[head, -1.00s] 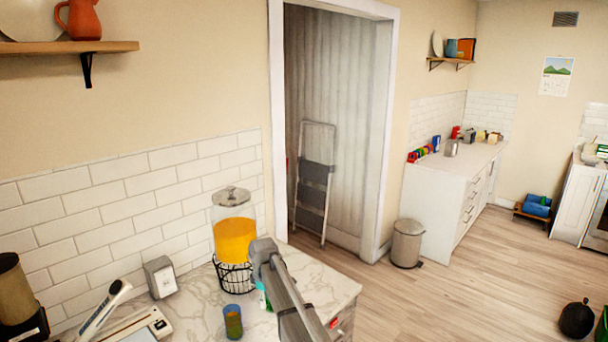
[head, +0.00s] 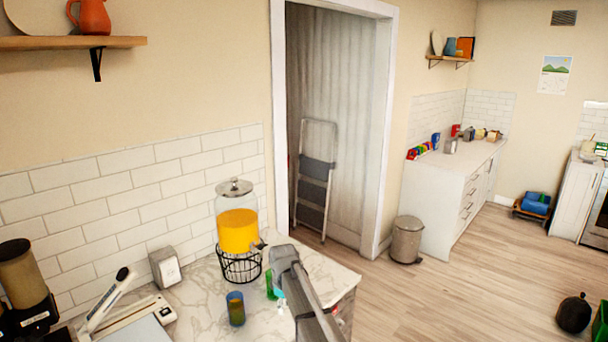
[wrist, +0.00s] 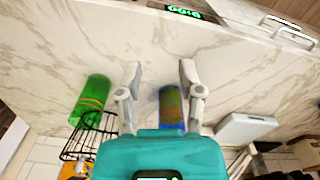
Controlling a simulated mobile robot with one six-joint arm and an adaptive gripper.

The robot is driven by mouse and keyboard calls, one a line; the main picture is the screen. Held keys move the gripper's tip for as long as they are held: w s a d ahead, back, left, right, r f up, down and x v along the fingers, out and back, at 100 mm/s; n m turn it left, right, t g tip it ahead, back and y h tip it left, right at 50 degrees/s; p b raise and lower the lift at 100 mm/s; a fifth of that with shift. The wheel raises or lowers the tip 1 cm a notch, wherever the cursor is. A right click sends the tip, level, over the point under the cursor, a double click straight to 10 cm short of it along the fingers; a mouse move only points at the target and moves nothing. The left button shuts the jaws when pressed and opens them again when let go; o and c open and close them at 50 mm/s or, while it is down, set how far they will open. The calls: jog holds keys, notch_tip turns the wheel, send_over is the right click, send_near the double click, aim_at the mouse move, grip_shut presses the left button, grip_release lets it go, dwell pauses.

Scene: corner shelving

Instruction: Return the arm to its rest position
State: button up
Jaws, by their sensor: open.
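My arm (head: 308,295) reaches over the marble counter from the lower edge of the head view. My gripper (wrist: 160,70) is open in the wrist view, with nothing between its fingertips but the counter surface behind. A green can (head: 270,284) stands close beside my arm, partly hidden. It shows left of the fingers in the wrist view (wrist: 91,97).
A juice dispenser (head: 238,231) stands in a black wire basket (head: 240,265) behind the cup. Open floor (head: 460,290) lies right of the counter.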

jog(key=s+d+f+m+b, duration=0.4)
jog(key=s+d+m, duration=0.2)
jog(key=s+d, duration=0.5)
jog(key=s+d+f+m+b, duration=0.4)
jog(key=s+d+m, duration=0.2)
jog(key=s+d, duration=0.5)
jog(key=shift+s+d+f, duration=0.15)
jog(key=shift+d+f, duration=0.05)
jog(key=shift+d, duration=0.3)
jog(key=shift+a, duration=0.1)
jog(key=shift+c, duration=0.3)
